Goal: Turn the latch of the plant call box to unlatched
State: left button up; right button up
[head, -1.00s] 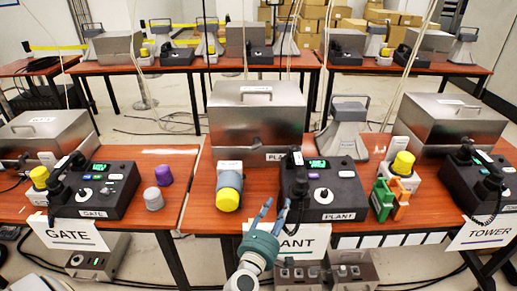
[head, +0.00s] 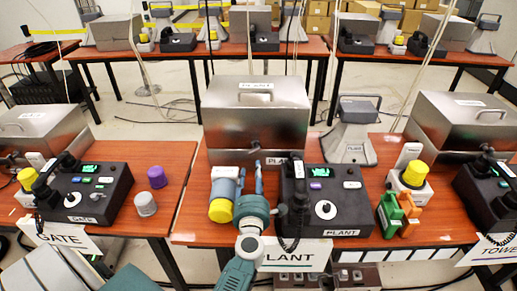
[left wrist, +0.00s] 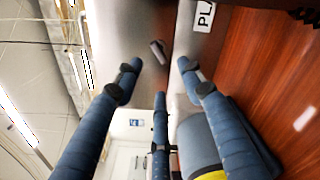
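The plant call box is a grey metal box (head: 222,117) with a lid handle and a PLANT label, at the back of the middle table. Its small dark latch (head: 255,145) is on the front face; the left wrist view shows the latch (left wrist: 158,50) as a short grey knob lying at a slant. My left gripper (head: 249,170) is in front of the box, fingers pointing toward it. The fingers (left wrist: 158,80) are spread with nothing between them, and the latch appears just beyond them. I cannot tell whether they touch it. My right gripper is not in view.
The black PLANT phone console (head: 340,205), with handset (head: 296,195) and cord, stands close right. A grey horn speaker (head: 349,145) stands right of the box. Thin cables hang overhead.

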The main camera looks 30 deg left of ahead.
aim_at(254, 151)
pick_arm(q)
jog(key=x, duration=0.5)
jog(key=shift+w+a+r, duration=0.1)
jog(key=shift+a+r, duration=0.05)
jog(key=shift+r, duration=0.2)
jog(key=x, duration=0.2)
jog(key=shift+w+a+f, duration=0.2)
jog(key=shift+w, duration=0.15)
jog(key=shift+w+a, duration=0.2)
jog(key=shift+w, duration=0.1)
jog(key=shift+w+a, duration=0.15)
jog(key=shift+w, duration=0.1)
jog(key=shift+r, duration=0.1)
jog(key=c, duration=1)
grip_shut()
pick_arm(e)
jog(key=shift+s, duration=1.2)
